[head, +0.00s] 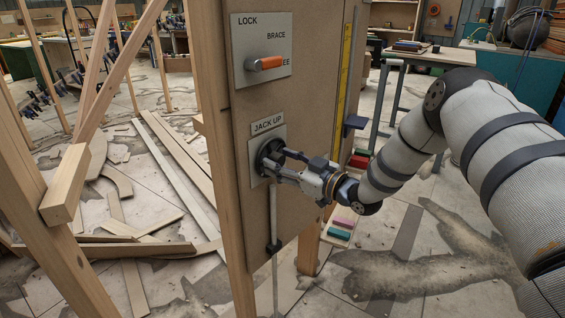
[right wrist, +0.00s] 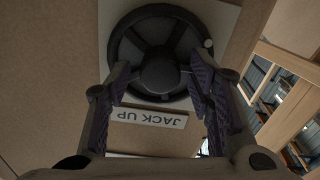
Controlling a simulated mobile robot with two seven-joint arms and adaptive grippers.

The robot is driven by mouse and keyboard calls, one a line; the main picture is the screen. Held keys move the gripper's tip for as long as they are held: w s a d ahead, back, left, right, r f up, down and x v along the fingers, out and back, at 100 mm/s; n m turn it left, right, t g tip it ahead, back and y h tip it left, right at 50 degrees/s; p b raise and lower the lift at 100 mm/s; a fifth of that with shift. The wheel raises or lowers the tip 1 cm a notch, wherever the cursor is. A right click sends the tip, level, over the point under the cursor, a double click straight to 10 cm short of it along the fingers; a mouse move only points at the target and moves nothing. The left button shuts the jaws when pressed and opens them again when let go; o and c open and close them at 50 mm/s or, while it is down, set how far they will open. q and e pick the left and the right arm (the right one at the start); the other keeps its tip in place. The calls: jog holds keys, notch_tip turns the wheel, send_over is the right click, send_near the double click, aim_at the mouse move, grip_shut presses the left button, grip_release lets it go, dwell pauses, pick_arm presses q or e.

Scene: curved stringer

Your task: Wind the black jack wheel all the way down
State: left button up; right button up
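The black jack wheel (head: 266,153) is mounted on a square plate under the "JACK UP" label (head: 267,123) on the wooden panel. In the right wrist view the spoked wheel (right wrist: 125,50) shows its round hub and a small pale knob on its rim. My right gripper (head: 281,163) is at the wheel, its fingers pointing at the panel. In the right wrist view my right gripper (right wrist: 161,85) is open, one finger on each side of the hub. I cannot tell whether the fingers touch the wheel. My left gripper is not in view.
Above the wheel is a plate with an orange-handled lever (head: 266,63), marked LOCK and BRACE. A rod with a black slider (head: 273,246) hangs below the wheel. A yellow scale (head: 344,70) runs along the panel's right edge.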

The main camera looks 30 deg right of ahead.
jog(key=c, duration=0.9)
jog(key=n, duration=0.2)
jog(key=n+p, duration=0.1)
jog(key=shift+a+r+n, duration=0.1)
jog(key=shift+r+n, duration=0.2)
jog(key=shift+n, duration=0.1)
jog(key=shift+c, duration=0.2)
jog(key=shift+f+n+p, duration=0.3)
jog(key=shift+n, duration=0.3)
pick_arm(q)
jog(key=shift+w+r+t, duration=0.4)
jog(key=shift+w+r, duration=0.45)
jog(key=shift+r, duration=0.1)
pick_arm(e)
jog(key=o, duration=1.2)
jog(key=v, duration=1.2)
